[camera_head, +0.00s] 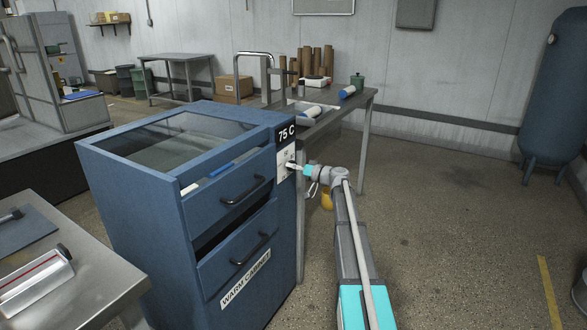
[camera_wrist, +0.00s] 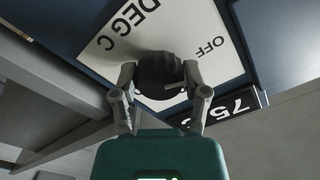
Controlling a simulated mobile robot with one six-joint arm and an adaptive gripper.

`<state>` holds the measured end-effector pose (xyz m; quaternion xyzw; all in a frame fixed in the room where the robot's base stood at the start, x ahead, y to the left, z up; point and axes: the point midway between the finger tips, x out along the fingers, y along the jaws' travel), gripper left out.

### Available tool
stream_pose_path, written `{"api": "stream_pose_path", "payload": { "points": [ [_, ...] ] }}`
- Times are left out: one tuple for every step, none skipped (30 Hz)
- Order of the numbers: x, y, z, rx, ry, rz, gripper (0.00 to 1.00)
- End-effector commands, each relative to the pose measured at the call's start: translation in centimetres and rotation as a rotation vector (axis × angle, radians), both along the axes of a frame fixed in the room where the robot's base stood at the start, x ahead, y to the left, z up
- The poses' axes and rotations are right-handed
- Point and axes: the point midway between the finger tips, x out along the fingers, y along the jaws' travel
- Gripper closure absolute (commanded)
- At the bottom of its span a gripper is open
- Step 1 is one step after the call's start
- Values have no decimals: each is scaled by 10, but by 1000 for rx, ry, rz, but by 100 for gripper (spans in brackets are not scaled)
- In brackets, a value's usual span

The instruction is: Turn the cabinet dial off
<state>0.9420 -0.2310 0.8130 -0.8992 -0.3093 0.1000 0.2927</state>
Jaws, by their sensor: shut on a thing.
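The blue warm cabinet (camera_head: 150,228) stands left of my arm, with a "75 C" sign (camera_head: 286,134) at its top right corner. Below the sign is a white dial plate (camera_head: 281,160). In the wrist view the plate (camera_wrist: 108,43) reads "DEG C" and "OFF", and the sign (camera_wrist: 236,104) is beside it. The round black dial (camera_wrist: 160,70) sits on the plate, with a light mark at its lower right edge. My gripper (camera_wrist: 160,82) is shut on the dial, one finger on each side. In the head view my gripper (camera_head: 293,167) meets the plate and hides the dial.
The cabinet has two drawers with black handles (camera_head: 243,190); the upper one looks slightly open. A table with brown rolls (camera_head: 318,62) stands behind. A metal bench (camera_head: 85,270) is at the front left. The floor to the right is open.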

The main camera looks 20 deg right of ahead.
Motion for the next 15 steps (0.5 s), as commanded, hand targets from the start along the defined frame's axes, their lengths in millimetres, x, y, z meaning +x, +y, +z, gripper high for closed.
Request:
{"api": "stream_pose_path", "payload": {
  "points": [
    [1, 1, 0, -14, -10, 2, 89],
    [1, 1, 0, -20, -15, 2, 89],
    [1, 1, 0, -28, -21, 2, 89],
    [1, 1, 0, -33, -24, 2, 89],
    [1, 1, 0, -37, -27, 2, 89],
    [1, 1, 0, -41, -31, 2, 89],
    [1, 1, 0, -42, -32, 2, 89],
    [1, 1, 0, -44, -33, 2, 89],
    [1, 1, 0, -46, -34, 2, 89],
    [1, 1, 0, -46, -35, 2, 89],
    [1, 1, 0, -46, -35, 2, 89],
    [1, 1, 0, -46, -35, 2, 89],
    [1, 1, 0, -46, -35, 2, 89],
    [1, 1, 0, -47, -34, 3, 89],
    [1, 1, 0, -47, -34, 3, 89]
  ]
}}
